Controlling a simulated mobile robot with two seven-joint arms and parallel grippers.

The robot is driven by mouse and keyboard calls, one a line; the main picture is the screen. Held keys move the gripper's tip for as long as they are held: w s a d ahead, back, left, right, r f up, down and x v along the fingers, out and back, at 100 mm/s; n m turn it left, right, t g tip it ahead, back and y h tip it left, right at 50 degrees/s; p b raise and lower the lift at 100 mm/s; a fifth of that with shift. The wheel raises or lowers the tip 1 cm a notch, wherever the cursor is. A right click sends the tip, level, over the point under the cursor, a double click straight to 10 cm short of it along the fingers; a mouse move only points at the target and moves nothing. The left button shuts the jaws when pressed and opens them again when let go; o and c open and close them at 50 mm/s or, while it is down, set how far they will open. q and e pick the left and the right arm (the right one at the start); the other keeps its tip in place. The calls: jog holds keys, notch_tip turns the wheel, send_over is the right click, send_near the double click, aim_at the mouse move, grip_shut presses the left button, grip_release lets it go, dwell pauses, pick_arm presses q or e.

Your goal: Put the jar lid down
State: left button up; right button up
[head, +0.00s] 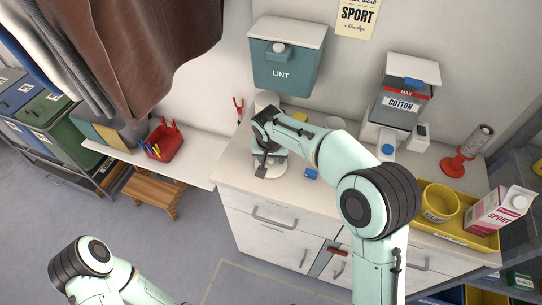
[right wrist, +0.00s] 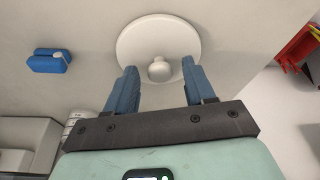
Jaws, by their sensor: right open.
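The jar lid (right wrist: 158,38) is a white round disc with a knob, in the right wrist view. It appears to lie knob-up on the pale countertop (head: 232,173). In the head view a white round edge, seemingly the lid (head: 275,171), shows beside my right gripper (head: 262,168), partly hidden by it. My right gripper is open; in the right wrist view its two blue fingers (right wrist: 159,72) stand apart on either side of the knob, with no visible contact. My left arm shows at the lower left of the head view, but its gripper is out of view.
A small blue object (right wrist: 52,61) lies left of the lid in the right wrist view. A white carton with a blue cap (head: 388,146), a red stand (head: 458,165) and a yellow tray (head: 470,236) are to the right. A red caddy (head: 166,143) sits on the lower shelf at left.

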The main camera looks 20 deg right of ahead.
aim_at(270, 173)
jog(key=p+v, duration=0.1)
jog(key=v, duration=1.1)
jog(key=shift+r, duration=0.15)
jog(key=shift+s, duration=0.1)
